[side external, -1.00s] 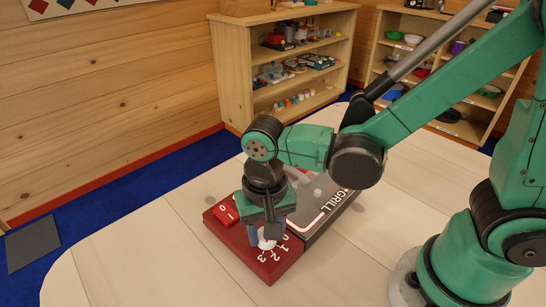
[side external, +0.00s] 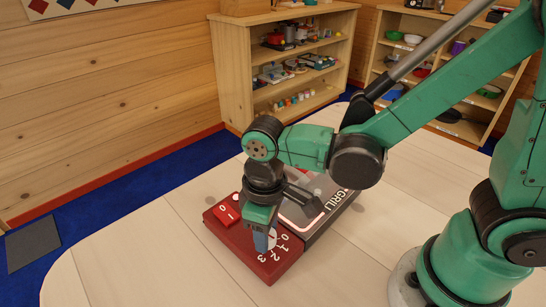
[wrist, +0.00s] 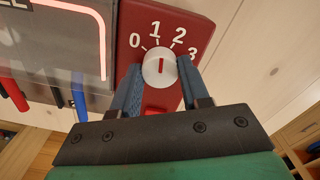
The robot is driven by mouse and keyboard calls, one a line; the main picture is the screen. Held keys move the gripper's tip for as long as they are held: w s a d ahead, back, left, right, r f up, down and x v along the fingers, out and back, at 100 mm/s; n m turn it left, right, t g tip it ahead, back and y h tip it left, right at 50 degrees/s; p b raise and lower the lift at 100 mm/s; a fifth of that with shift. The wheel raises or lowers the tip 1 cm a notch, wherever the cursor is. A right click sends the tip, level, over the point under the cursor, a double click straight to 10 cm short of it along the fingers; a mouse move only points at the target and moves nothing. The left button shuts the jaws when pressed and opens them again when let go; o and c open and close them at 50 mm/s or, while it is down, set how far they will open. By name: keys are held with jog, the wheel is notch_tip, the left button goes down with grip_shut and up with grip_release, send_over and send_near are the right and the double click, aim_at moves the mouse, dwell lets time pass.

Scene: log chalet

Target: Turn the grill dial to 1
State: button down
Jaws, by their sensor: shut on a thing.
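The grill's red control panel (side external: 284,262) lies flat on the table; its face also fills the middle of the wrist view (wrist: 134,14). The white round dial (wrist: 160,77) has a red pointer line, with 0, 1, 2, 3 printed in an arc around it. In the wrist view the line stands upright, its upper end toward the 1. My gripper (wrist: 160,66) points down and is shut on the dial, a blue finger on each side. In the side external view, my gripper (side external: 262,240) hides most of the dial.
A red rocker switch (side external: 227,214) sits on the panel beside the dial. The dark grill plate (side external: 335,208) adjoins the panel. The pale table (side external: 150,265) is clear around the grill. Shelves (side external: 235,75) with small items stand behind.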

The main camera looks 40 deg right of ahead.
jog(key=shift+n, duration=0.9)
jog(key=shift+c, duration=2.1)
grip_release()
jog(key=shift+r, duration=2.8)
jog(key=shift+d, duration=0.1)
